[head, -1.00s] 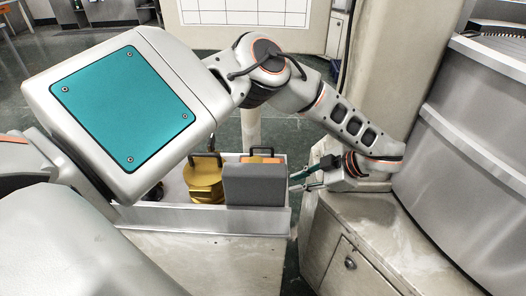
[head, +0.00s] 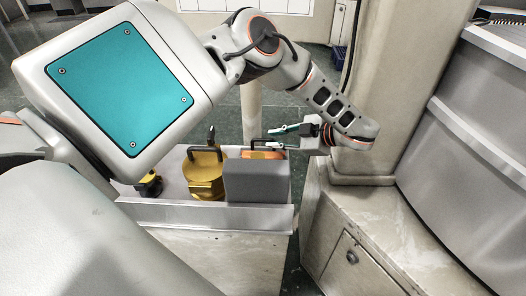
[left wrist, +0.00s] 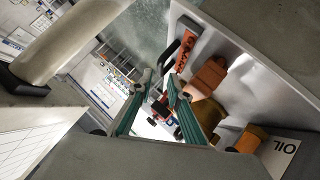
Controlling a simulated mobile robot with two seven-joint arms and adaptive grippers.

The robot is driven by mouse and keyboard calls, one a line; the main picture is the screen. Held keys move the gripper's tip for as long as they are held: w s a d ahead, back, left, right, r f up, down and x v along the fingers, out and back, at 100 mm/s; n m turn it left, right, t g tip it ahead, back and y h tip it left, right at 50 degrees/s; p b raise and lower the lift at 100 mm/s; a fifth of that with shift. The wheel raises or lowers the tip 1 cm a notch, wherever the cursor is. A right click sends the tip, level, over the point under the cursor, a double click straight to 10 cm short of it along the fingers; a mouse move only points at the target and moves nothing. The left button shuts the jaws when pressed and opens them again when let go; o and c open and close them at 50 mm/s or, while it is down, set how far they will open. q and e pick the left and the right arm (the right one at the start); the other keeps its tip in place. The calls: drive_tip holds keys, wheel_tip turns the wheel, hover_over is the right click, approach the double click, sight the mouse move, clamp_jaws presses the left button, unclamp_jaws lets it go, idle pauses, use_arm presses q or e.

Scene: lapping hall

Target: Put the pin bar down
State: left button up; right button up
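I cannot pick out a pin bar for certain in either view. My left gripper (head: 278,138) is at the right end of a light tray (head: 205,217), near the black handle of an orange item (head: 262,155). Its two teal fingers stand apart with nothing visible held between them in the head view. In the left wrist view the fingers of the left gripper (left wrist: 159,82) are also apart. Small red and dark things show beyond them, too small to name. My right gripper is not in view.
The tray also holds a gold item with a black handle (head: 206,178), a grey block (head: 257,181) and a small black and yellow item (head: 149,185). A stone-like cabinet (head: 365,230) and large grey casing (head: 470,150) stand at right. A column (head: 422,85) rises behind.

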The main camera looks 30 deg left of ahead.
sight(265, 140)
use_arm(q)
drive_tip(key=shift+x, duration=1.55)
drive_tip(key=shift+c, duration=0.4)
clamp_jaws()
drive_tip(key=shift+d, duration=0.1)
